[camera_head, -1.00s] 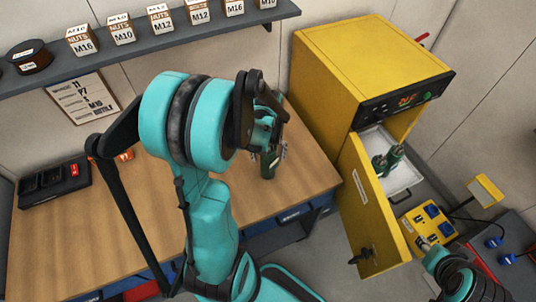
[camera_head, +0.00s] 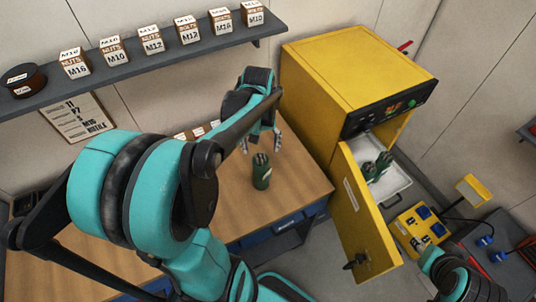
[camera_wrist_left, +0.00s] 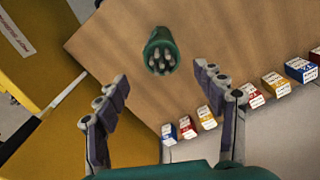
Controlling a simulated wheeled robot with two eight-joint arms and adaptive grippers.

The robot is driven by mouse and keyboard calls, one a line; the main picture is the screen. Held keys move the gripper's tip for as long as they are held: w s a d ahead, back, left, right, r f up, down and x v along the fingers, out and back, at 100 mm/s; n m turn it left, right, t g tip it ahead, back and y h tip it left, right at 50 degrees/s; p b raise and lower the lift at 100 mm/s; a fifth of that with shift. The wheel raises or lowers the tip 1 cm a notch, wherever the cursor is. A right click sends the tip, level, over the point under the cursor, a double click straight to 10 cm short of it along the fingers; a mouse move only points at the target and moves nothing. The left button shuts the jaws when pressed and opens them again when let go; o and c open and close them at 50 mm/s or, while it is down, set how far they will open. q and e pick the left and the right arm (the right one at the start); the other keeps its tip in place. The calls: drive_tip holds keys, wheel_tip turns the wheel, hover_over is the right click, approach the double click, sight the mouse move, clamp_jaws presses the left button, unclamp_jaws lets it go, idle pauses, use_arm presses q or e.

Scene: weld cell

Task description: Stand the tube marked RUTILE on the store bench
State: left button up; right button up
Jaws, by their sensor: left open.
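A dark green tube (camera_head: 261,172) with rod ends showing at its top stands upright on the wooden bench (camera_head: 290,185). I cannot read its label. My left gripper (camera_head: 262,141) is open, behind the tube and apart from it. In the left wrist view the tube (camera_wrist_left: 160,51) is beyond the open, empty fingers of the left gripper (camera_wrist_left: 168,100). More green tubes (camera_head: 377,166) are on the tray inside the yellow oven, whose door stands open. My right gripper is not visible; only part of the right arm shows at the bottom right.
The yellow oven (camera_head: 350,75) stands right of the bench, its open door (camera_head: 362,215) jutting forward. A shelf (camera_head: 130,68) with several labelled boxes runs along the wall. Small boxes (camera_wrist_left: 240,100) line the bench's back edge. The bench around the tube is clear.

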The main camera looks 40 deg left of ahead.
use_arm(q)
drive_tip(key=s+d+r+m+t, duration=0.2)
drive_tip(key=d+m+t, duration=0.1)
drive_tip(key=d, duration=0.4)
drive_tip(key=s+d+r+m+t, duration=0.2)
drive_tip(key=d+m+t, duration=0.2)
drive_tip(key=d, duration=0.4)
drive_tip(key=shift+s+d+r+m, duration=0.25)
drive_tip(key=shift+r+m, duration=0.1)
drive_tip(key=shift+m, duration=0.05)
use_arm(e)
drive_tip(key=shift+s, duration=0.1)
